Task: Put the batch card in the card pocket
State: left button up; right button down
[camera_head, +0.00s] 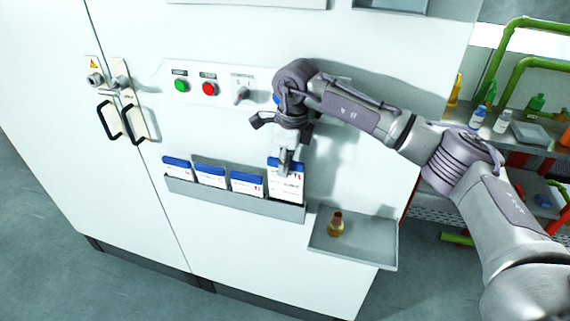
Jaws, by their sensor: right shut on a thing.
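The card pocket (232,199) is a long grey tray on the white cabinet front. Several white cards with blue tops stand in a row along it. The rightmost card, the batch card (287,188), stands higher than the others at the right end of the pocket. Its lower edge is hidden behind the pocket's front wall or just above it; I cannot tell which. My right gripper (285,165) points down and is shut on the top of this card. My left gripper is not in view.
A grey shelf (375,252) with a small amber bottle (336,224) juts out at the lower right of the pocket. Green and red buttons (209,88) and a switch (242,92) sit above. Black door handles (110,121) are at the left. A rack with bottles stands at right.

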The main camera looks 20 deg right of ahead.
jog(key=shift+d+f, duration=0.1)
jog(key=shift+f, duration=0.1)
dwell(0.6)
jog(key=shift+f+b, duration=0.25)
jog(key=shift+b, duration=0.15)
jog(key=shift+s+f, duration=0.25)
jog(key=shift+f, duration=0.05)
jog(key=shift+s, duration=0.1)
jog(key=shift+r, duration=0.25)
jog(key=shift+w+r, duration=0.25)
jog(key=shift+w, duration=0.15)
dwell(0.3)
